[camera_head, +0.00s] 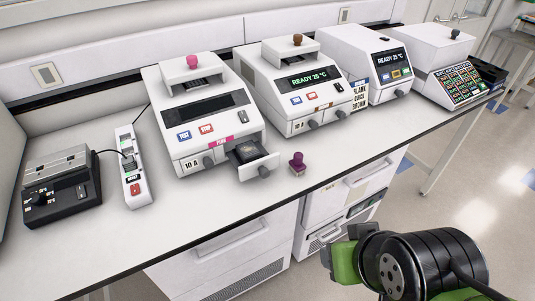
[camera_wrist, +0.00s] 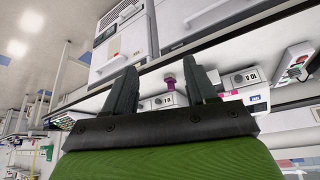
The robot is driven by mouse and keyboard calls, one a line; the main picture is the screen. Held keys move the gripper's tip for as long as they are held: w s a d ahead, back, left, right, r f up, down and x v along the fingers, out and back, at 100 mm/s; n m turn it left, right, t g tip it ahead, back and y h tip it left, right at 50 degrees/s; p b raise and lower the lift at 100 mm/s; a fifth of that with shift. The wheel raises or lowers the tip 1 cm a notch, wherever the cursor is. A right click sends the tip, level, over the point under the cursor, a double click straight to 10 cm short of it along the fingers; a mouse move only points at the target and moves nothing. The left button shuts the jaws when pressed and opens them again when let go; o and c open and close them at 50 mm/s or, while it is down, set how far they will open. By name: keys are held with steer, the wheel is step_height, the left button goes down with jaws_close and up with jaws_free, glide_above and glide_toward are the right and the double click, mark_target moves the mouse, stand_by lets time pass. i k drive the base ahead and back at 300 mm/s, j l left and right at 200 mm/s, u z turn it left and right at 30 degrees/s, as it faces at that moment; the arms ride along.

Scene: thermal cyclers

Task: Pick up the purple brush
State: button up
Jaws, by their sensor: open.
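The purple brush (camera_head: 297,163) is a small purple piece standing on the bench near its front edge, just right of an open drawer of the pink-marked cycler. It also shows in the wrist view (camera_wrist: 170,84), between the two fingers. My gripper (camera_wrist: 164,76) is open and empty, its dark fingers spread apart, and the brush is beyond the fingertips and not touched. In the head view, only my dark wrist and green gripper parts show at the lower right, away from the bench and in front of its edge.
The pink-knobbed cycler (camera_head: 203,95) has its front drawer (camera_head: 248,160) pulled out beside the brush. A second cycler (camera_head: 295,75) stands behind the brush, with more machines further right. A power strip (camera_head: 133,175) and a black device (camera_head: 60,195) are at the left. Bench surface right of the brush is clear.

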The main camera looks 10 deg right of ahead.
mark_target(296, 165)
steer(key=i+l+u, duration=0.15)
steer(key=u, duration=0.35)
steer(key=i+l+u, duration=0.1)
steer(key=u, duration=0.35)
steer(key=l+u, duration=0.35)
steer(key=u, duration=0.15)
steer(key=i+l+u, duration=0.1)
steer(key=l+u, duration=0.2)
steer(key=u, duration=0.15)
steer(key=l+u, duration=0.25)
steer(key=u, duration=0.25)
